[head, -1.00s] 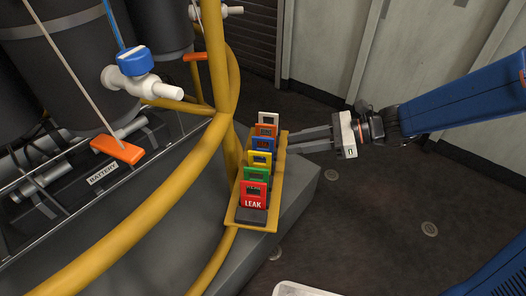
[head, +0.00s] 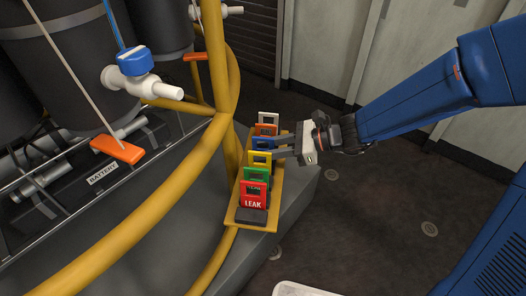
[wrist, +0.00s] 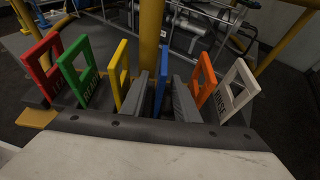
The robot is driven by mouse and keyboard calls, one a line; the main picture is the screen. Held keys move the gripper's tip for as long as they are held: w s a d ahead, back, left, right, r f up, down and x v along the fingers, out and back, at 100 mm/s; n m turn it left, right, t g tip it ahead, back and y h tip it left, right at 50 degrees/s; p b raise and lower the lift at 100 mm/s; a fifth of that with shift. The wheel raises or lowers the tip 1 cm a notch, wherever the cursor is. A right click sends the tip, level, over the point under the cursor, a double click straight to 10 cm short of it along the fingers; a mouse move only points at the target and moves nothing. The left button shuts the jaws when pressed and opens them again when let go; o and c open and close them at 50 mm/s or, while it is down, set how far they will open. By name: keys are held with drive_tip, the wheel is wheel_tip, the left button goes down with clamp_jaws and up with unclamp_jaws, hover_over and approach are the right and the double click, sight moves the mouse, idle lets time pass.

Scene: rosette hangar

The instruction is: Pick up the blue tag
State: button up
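The blue tag (head: 261,142) stands upright in the yellow rack (head: 273,190), between the orange tag (head: 266,129) and the yellow tag (head: 258,158). My gripper (head: 278,148) reaches in from the right at the blue tag. In the wrist view the blue tag (wrist: 162,82) shows edge-on between the two dark fingers of my gripper (wrist: 161,97). The fingers are apart, one on each side of it, with a gap visible on both sides. The lower part of the blue tag is hidden behind the gripper body.
The yellow tag (wrist: 118,75) is close outside the left finger, and the orange tag (wrist: 203,80) close outside the right one. Green (head: 256,174), red (head: 253,195) and white (head: 268,116) tags share the rack. A thick yellow pipe (head: 216,70) rises just behind it.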

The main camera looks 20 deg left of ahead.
drive_tip(key=shift+a+f, duration=0.1)
drive_tip(key=shift+a, duration=0.25)
clamp_jaws()
wheel_tip(320, 180, up, 10)
idle(0.6)
